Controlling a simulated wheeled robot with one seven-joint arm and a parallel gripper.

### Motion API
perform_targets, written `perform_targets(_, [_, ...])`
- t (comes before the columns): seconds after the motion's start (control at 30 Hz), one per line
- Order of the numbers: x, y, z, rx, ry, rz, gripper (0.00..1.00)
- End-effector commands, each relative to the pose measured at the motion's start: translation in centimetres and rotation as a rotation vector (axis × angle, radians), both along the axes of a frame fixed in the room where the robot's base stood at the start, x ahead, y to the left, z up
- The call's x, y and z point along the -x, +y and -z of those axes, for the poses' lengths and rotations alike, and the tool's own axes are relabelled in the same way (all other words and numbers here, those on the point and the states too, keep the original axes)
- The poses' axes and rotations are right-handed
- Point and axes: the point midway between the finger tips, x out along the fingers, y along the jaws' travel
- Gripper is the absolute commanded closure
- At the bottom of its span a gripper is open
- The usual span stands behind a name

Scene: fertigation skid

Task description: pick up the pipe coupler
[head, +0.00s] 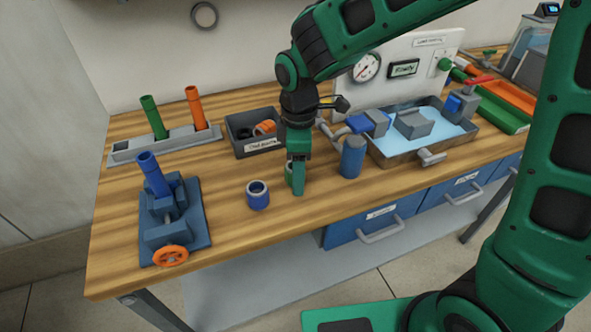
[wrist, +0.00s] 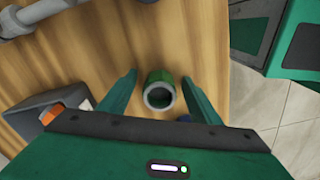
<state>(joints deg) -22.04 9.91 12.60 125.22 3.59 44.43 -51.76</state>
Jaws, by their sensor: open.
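My gripper (wrist: 158,82) is open, with one finger on each side of the coupler and a gap on both sides. In the head view my gripper (head: 298,187) points down at the bench and hides most of the green coupler (head: 288,172). A similar blue coupler (head: 258,198) stands just left of it.
A blue cylinder (head: 352,160) stands close right of my gripper. A dark parts bin (head: 250,150) is behind. A blue vise (head: 160,220) holding a pipe is at left, and a water tray (head: 400,157) at right. The front bench edge is near.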

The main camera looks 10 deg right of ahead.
Motion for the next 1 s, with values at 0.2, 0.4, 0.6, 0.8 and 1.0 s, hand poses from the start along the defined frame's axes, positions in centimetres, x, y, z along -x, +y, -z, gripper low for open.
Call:
perform_targets(0.2, [0.0, 0.0, 0.0, 0.000, 0.000, 0.000, 0.64])
perform_targets(0.4, [0.0, 0.0, 0.0, 0.000, 0.000, 0.001, 0.87])
perform_targets(0.6, [0.0, 0.0, -0.1, 0.000, 0.000, 0.001, 0.87])
perform_targets(0.8, [-0.1, 0.0, -1.2, -0.001, -0.002, 0.001, 0.87])
perform_targets(1.0, [0.0, 0.2, -4.6, -0.002, -0.004, 0.000, 0.87])
